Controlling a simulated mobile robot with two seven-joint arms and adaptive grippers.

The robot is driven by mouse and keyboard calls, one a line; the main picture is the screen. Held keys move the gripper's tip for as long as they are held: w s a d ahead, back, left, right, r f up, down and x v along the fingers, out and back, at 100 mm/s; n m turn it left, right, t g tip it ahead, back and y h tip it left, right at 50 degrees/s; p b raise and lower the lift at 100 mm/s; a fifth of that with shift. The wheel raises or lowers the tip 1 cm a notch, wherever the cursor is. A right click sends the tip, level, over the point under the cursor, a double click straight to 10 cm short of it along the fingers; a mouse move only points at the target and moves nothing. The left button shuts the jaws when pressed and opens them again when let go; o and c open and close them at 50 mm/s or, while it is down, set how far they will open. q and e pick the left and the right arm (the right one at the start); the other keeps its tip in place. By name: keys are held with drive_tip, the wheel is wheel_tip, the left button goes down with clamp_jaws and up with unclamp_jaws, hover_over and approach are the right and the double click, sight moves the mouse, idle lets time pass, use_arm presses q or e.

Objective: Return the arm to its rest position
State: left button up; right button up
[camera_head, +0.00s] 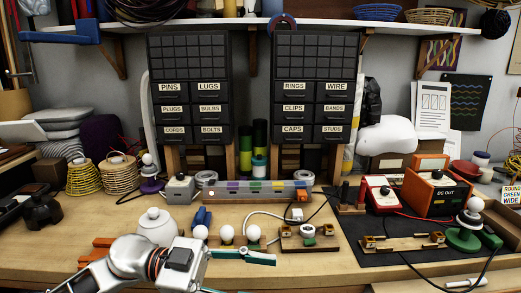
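My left arm (130,262) reaches in from the lower left over the front of the wooden bench. Its gripper (248,277) points right, near the bench's front edge. One dark finger with a green edge extends right, and a second finger is partly cut off by the bottom of the picture. The fingers are spread apart, with nothing visible between them. Three white bulbs (227,234) stand in a row just behind the upper finger. My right arm and gripper are not in view.
A white lidded jar (157,228) stands close behind my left arm. An orange block (97,250) lies beside the arm. A small wooden fixture (308,238) with a cable is to the right. A dark mat (385,262) holds an orange DC supply (437,194) and a green-based bulb stand (464,238).

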use_arm(q)
drive_tip(key=w+a+f+n+t+y, duration=0.3)
drive_tip(key=a+f+n+t+y, duration=0.15)
drive_tip(key=f+n+t, duration=0.45)
drive_tip(key=w+a+f+n+t+y, duration=0.35)
drive_tip(key=a+f+n+t, duration=0.25)
drive_tip(key=f+n+t, duration=0.3)
drive_tip(key=s+a+f+g+y, duration=0.1)
drive_tip(key=s+a+f+y, duration=0.1)
drive_tip(key=s+f, duration=0.3)
drive_tip(key=s+a+f+g+y, duration=0.2)
drive_tip(key=s+a+f, duration=0.2)
drive_tip(key=f, duration=0.7)
drive_tip(key=s+a+f+n+g+y, duration=0.1)
drive_tip(key=s+a+f+y, duration=0.2)
drive_tip(key=s+f, duration=0.4)
drive_tip(key=shift+s+a+f+g, duration=0.15)
drive_tip(key=shift+s+f+g, duration=0.25)
drive_tip(key=shift+f, duration=0.35)
